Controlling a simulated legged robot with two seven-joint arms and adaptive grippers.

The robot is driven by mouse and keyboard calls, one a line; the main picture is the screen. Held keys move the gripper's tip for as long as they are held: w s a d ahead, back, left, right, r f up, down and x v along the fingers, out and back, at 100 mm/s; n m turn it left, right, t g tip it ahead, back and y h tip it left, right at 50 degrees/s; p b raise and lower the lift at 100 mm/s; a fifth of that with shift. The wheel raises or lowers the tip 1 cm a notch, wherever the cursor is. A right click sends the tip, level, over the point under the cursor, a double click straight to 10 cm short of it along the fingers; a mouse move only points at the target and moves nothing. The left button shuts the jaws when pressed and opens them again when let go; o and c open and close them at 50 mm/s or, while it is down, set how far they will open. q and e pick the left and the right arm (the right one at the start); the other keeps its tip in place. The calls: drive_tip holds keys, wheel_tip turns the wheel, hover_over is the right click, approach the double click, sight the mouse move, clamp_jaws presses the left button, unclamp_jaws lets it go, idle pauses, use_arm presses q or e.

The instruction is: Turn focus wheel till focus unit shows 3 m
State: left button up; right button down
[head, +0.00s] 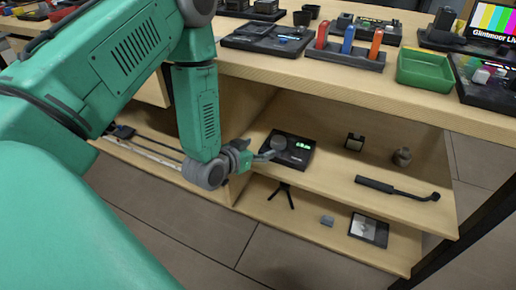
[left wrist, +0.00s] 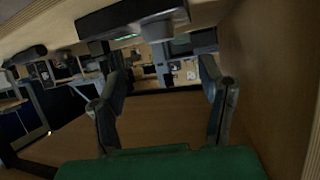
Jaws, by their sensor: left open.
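The focus unit (head: 296,158) is a dark box on the middle shelf under the counter. Its grey round focus wheel (head: 279,143) is on the left of its top, beside a small lit green display (head: 301,146) too small to read surely. My left gripper (head: 264,156) is just left of the unit, close to the wheel; the head view does not show clearly whether they touch. In the left wrist view the left gripper's fingers (left wrist: 162,92) stand apart with nothing between them. The dark unit (left wrist: 110,20) and its wheel (left wrist: 158,30) show above them there. My right gripper is not in view.
On the same shelf stand a small dark cube (head: 354,142), a small round item (head: 402,157) and a black handle (head: 397,188). The lower shelf holds a small tripod (head: 282,193) and a framed card (head: 369,229). The wooden counter (head: 300,76) overhangs the unit; a wooden side wall (left wrist: 270,80) is close.

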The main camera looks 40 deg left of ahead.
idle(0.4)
use_arm(q)
drive_tip(key=s+d+f+g+p, duration=0.1)
drive_tip(key=s+d+g+p, duration=0.2)
drive_tip(key=s, duration=0.6)
drive_tip(key=s+d+f+g+p, duration=0.1)
drive_tip(key=s+d+g+p, duration=0.2)
drive_tip(key=s, duration=0.7)
drive_tip(key=s+d+m+g+p, duration=0.1)
drive_tip(key=s+d+g+p, duration=0.2)
drive_tip(key=s+g, duration=0.3)
drive_tip(key=s, duration=0.3)
drive_tip(key=shift+s+f+g, duration=0.25)
drive_tip(key=shift+f+g, duration=0.15)
